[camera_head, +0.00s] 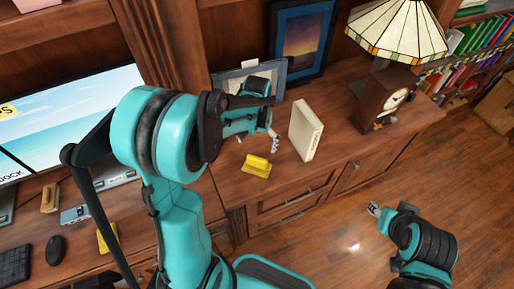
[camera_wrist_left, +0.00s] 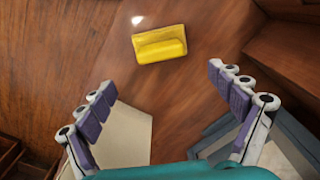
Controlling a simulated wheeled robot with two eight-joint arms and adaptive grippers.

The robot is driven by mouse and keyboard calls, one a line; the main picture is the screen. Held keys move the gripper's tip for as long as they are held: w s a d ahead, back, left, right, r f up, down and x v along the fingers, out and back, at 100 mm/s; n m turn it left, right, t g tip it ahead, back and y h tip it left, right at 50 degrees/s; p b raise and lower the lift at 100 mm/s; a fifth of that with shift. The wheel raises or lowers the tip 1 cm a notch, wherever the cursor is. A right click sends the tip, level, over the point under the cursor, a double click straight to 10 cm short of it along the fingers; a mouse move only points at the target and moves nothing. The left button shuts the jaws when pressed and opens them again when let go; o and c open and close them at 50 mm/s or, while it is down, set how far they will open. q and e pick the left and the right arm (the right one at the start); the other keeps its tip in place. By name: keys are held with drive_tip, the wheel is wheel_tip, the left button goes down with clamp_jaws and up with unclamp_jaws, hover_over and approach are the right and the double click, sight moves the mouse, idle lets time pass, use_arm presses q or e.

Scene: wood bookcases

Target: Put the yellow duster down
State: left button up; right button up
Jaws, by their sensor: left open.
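The yellow duster (camera_head: 257,166) lies on the brown wooden cabinet top (camera_head: 235,185), left of an upright cream book (camera_head: 306,131). My left gripper (camera_head: 273,142) is just above and behind the duster. In the left wrist view the duster (camera_wrist_left: 160,44) lies beyond the spread fingers of the left gripper (camera_wrist_left: 162,83), apart from both. The left gripper is open and empty. My right gripper (camera_head: 374,209) is at the lower right, over the floor and away from the cabinet; it is too small to tell its finger opening.
A clock (camera_head: 388,98), a stained-glass lamp (camera_head: 398,30) and framed pictures (camera_head: 303,40) stand at the back of the cabinet. On the left, the desk holds a monitor (camera_head: 70,120), a mouse (camera_head: 56,247) and another yellow item (camera_head: 107,238). Bare wood surrounds the duster.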

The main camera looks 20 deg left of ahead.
use_arm(q)
drive_tip(key=s+d+r+t, duration=0.2)
drive_tip(key=s+r+t, duration=0.1)
drive_tip(key=s+r, duration=0.2)
drive_tip(key=s+d+r+t, duration=0.3)
drive_tip(key=s+r, duration=0.3)
drive_tip(key=s, duration=0.2)
drive_tip(key=shift+s+d+r+m+t, duration=0.2)
drive_tip(key=shift+d+m+t, duration=0.15)
drive_tip(key=shift+t, duration=0.25)
